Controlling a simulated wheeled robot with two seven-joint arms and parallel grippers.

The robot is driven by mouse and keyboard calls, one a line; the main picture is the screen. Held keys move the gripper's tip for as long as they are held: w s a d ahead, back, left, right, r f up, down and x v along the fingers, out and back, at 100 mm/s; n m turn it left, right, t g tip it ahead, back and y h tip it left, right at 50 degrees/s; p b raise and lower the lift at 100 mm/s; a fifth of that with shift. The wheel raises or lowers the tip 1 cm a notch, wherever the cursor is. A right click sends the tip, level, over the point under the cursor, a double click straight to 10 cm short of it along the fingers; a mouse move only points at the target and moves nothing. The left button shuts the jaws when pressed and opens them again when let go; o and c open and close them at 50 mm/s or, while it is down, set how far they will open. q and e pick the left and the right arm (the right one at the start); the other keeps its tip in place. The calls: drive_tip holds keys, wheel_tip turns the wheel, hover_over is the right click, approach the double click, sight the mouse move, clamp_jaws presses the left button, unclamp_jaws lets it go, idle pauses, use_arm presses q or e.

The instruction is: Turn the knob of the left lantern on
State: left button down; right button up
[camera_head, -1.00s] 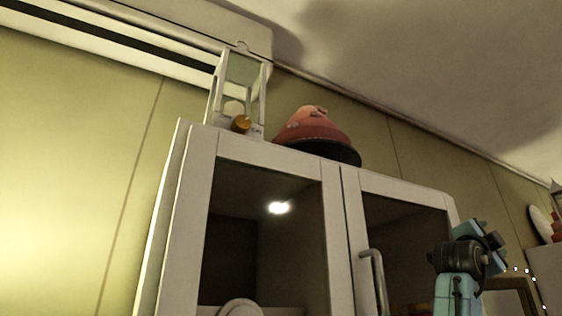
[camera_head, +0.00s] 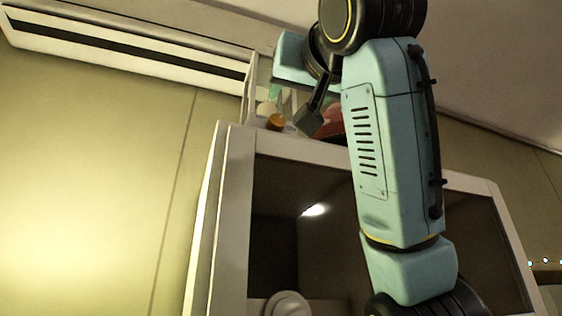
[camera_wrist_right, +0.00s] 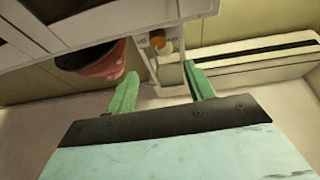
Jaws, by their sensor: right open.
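The left lantern (camera_head: 249,88) is a pale frame standing on top of the white cabinet. Its orange knob (camera_head: 274,121) shows at the lower front. My right gripper (camera_head: 275,90) is raised in front of the lantern, and my wrist hides much of the frame. In the right wrist view the picture is tipped over. There the open green fingers of my right gripper (camera_wrist_right: 160,76) stand either side of the lantern (camera_wrist_right: 170,75), with nothing held. The knob (camera_wrist_right: 157,38) shows beyond the fingertips, apart from them. My left gripper is not in view.
A red domed object with a dark rim (camera_wrist_right: 95,65) sits beside the lantern on the cabinet (camera_head: 235,190), near one finger. It is mostly hidden by my arm in the head view. A long ceiling-level unit (camera_head: 120,50) runs behind the lantern. The wall at left is clear.

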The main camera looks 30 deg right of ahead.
sight(277, 119)
drive_tip(key=p+x, duration=0.5)
drive_tip(key=x, duration=0.6)
drive_tip(key=shift+w+d+r, duration=0.15)
drive_tip(key=shift+r, duration=0.05)
drive_tip(key=shift+w+d+r+p, duration=0.1)
drive_tip(key=shift+w+d+p, duration=0.05)
drive_tip(key=shift+w+p, duration=0.3)
drive_tip(key=c, duration=1)
drive_tip(key=shift+o, duration=0.2)
